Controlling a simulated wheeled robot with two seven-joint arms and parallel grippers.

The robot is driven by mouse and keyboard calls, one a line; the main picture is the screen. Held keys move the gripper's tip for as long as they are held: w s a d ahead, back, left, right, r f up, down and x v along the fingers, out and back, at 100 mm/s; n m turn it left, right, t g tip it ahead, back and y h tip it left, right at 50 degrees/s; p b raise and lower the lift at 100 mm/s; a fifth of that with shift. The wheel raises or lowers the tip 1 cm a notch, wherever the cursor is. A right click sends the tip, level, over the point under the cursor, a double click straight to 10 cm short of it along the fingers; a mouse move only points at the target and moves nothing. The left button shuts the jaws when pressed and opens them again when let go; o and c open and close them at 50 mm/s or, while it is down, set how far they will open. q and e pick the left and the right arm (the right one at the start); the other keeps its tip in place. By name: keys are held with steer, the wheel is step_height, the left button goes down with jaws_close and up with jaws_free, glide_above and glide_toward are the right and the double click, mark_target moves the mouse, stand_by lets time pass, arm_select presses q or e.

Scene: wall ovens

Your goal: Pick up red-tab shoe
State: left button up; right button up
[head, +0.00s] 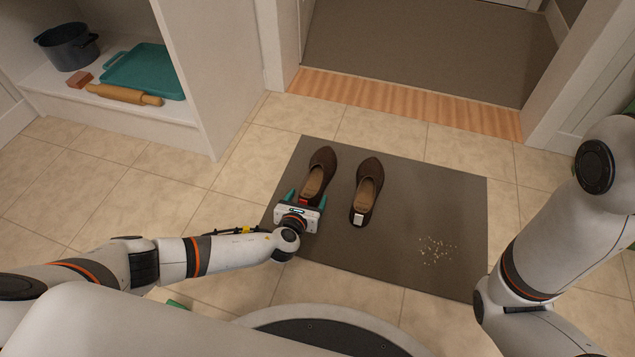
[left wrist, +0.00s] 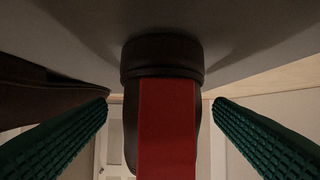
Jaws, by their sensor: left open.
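The red-tab shoe (head: 319,172) is a brown slip-on lying on the grey-brown mat (head: 400,248), heel toward me. My left gripper (head: 306,196) is open at its heel, with the teal fingers on either side. In the left wrist view the red tab (left wrist: 167,130) and dark heel fill the middle, between the two green ridged fingers (left wrist: 160,108). A second brown shoe with a white tab (head: 367,190) lies just to the right. My right gripper is not in view.
White crumbs (head: 437,250) lie on the mat at the right. A low shelf at the upper left holds a dark pot (head: 68,46), a teal tray (head: 146,72) and a rolling pin (head: 124,95). A doorway opens beyond a wooden threshold (head: 405,102). Tiled floor around the mat is mostly clear.

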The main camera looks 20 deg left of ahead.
arm_select(q)
steer(key=shift+x, duration=0.9)
steer(key=shift+c, duration=0.3)
steer(key=shift+r, duration=0.1)
steer(key=c, duration=1.2)
